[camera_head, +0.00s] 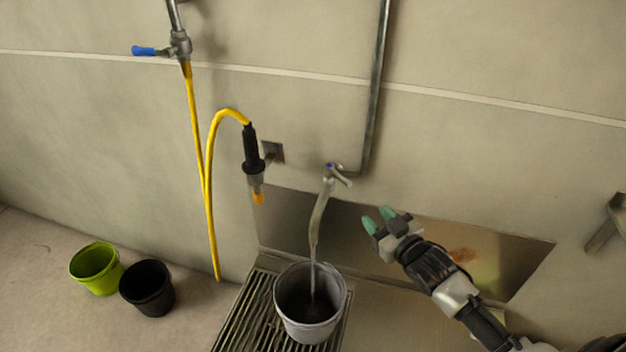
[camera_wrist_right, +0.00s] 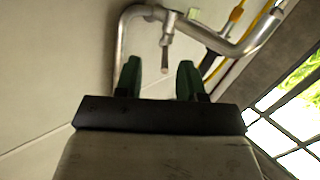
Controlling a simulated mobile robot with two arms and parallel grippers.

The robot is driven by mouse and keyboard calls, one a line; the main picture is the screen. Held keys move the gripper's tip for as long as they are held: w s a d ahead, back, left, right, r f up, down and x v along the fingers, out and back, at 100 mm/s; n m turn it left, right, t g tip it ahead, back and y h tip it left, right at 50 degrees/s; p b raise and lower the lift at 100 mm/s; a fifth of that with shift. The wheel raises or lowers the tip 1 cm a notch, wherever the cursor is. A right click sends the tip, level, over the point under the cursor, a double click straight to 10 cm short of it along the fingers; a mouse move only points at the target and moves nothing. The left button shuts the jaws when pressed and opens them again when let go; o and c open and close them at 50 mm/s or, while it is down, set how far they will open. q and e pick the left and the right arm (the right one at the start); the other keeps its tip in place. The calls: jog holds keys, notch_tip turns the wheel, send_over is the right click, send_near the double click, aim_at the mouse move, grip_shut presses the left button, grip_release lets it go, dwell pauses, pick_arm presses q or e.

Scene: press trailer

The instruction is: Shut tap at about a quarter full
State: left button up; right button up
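The tap (camera_head: 338,176) is on the wall in the head view, with a lever handle at its top and a curved spout below. Water runs from the spout into a grey bucket (camera_head: 333,318) on the drain grate. The inside of the bucket is dark, and I cannot tell the water level. My right gripper (camera_head: 378,219) is right of the tap and below its handle, apart from it. Its green fingertips are spread with nothing between them. In the right wrist view the tap (camera_wrist_right: 167,42) shows ahead, beyond the open fingers. My left gripper is not in view.
A green pot (camera_head: 97,268) and a black pot (camera_head: 147,288) stand on the left. A yellow hose (camera_head: 196,140) with a black nozzle (camera_head: 252,150) hangs left of the tap. A metal pipe (camera_head: 377,90) runs up the wall. The slatted grate (camera_head: 245,318) lies under the bucket.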

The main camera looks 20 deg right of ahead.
notch_tip(320, 180, up, 4)
jog(key=a+y, duration=0.1)
jog(key=a, duration=0.1)
send_near(332, 169)
jog(key=shift+n+t, duration=0.4)
jog(key=w, duration=0.3)
jog(key=w+a, duration=0.1)
jog(key=w, duration=0.1)
jog(key=shift+w+f, duration=0.3)
jog(key=shift+f, duration=0.05)
grip_shut()
